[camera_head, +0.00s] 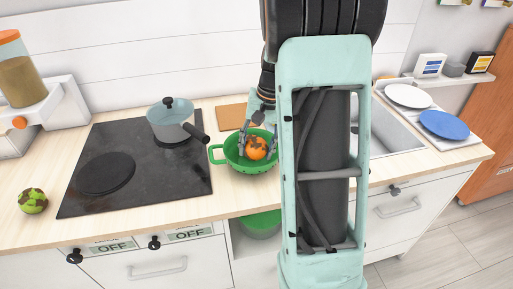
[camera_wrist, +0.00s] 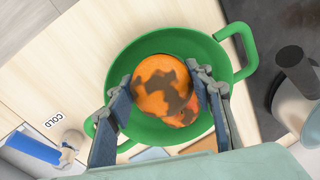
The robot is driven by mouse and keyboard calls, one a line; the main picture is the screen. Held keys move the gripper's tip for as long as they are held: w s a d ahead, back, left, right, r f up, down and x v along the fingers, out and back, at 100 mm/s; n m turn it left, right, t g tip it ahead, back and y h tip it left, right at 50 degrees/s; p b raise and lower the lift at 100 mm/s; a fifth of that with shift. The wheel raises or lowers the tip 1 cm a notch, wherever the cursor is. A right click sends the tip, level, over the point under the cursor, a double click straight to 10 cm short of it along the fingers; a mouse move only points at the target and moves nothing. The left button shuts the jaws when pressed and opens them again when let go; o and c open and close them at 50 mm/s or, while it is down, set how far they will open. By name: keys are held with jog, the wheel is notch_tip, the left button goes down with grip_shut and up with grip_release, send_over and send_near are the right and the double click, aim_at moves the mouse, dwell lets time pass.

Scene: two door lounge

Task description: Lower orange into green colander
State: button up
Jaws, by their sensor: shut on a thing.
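The orange (camera_head: 257,148), with dark brown patches, is between the fingers of my gripper (camera_head: 258,141). It also shows in the wrist view (camera_wrist: 161,85), with my gripper (camera_wrist: 160,76) shut on it from both sides. The green colander (camera_head: 222,150) stands on the counter right of the stove. In the wrist view the colander (camera_wrist: 205,43) surrounds the orange. The orange is over or within its bowl; I cannot tell whether it touches the bottom. A reddish patched round thing (camera_wrist: 186,117) shows partly behind the orange, inside the colander.
A grey pot (camera_head: 170,122) stands on the black stove (camera_head: 130,165), its handle pointing towards the colander. A brown board (camera_head: 232,117) lies behind the colander. A green patched fruit (camera_head: 33,201) lies at far left. Plates (camera_head: 442,124) are by the sink at right.

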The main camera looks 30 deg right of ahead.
aim_at(264, 142)
jog(key=shift+f+b, duration=0.4)
jog(key=shift+f, duration=0.2)
dwell(0.3)
jog(key=o, duration=1.4)
jog(key=shift+c, duration=0.2)
jog(key=r, duration=0.4)
jog(key=d+r, duration=0.1)
jog(key=r, duration=0.3)
jog(key=s+r, duration=0.1)
jog(key=r, duration=0.3)
jog(key=shift+d, duration=0.4)
